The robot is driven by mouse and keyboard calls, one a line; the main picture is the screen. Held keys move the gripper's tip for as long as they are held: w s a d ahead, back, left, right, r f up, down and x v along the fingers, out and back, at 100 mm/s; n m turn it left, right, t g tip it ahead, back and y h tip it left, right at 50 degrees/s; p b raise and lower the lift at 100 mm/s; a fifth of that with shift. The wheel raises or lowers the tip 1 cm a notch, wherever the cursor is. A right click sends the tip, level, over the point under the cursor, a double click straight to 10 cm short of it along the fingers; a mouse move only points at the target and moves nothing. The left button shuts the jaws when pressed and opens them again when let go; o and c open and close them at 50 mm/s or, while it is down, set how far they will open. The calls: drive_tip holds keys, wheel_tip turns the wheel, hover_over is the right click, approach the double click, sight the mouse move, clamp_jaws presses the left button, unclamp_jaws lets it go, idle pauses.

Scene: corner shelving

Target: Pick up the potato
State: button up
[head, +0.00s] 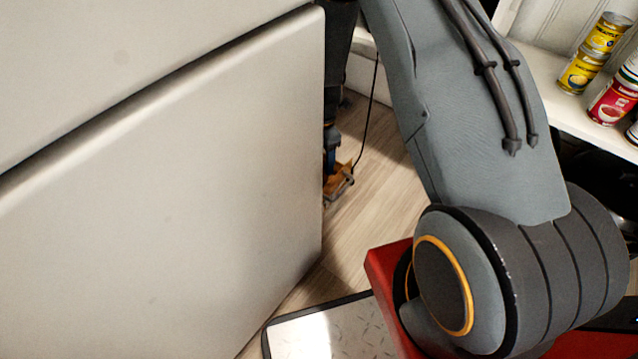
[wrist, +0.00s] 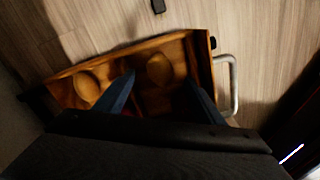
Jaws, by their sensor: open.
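Two brown, rounded potatoes lie in an open wooden drawer in the wrist view. One potato (wrist: 159,69) is near the drawer's right part, and the other potato (wrist: 88,86) is at the left. My gripper (wrist: 160,80) is open, with its two dark blue fingers over the drawer (wrist: 203,58). The right potato shows between and just beyond the fingertips; I cannot tell whether they touch it. The left potato is outside the left finger. In the head view, only a bit of the drawer (head: 341,183) shows beside the pale panel, and the potatoes cannot be made out.
A large pale panel (head: 170,160) fills the left of the head view and hides much of the drawer. A metal handle (wrist: 231,85) is on the drawer's right side. Cans (head: 593,55) stand on a white shelf (head: 550,75) at upper right. Wooden floor (head: 375,170) lies between.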

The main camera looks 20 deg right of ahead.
drive_tip(key=shift+s+a+f+b, duration=0.1)
drive_tip(key=shift+a+f+b, duration=0.1)
drive_tip(key=shift+f+b, duration=1.5)
drive_tip(key=shift+s+a+f+b, duration=0.15)
drive_tip(key=shift+f+b, duration=0.5)
drive_tip(key=shift+f, duration=1.95)
drive_tip(key=shift+w, duration=0.1)
drive_tip(key=shift+r, duration=0.1)
drive_tip(key=c, duration=1.2)
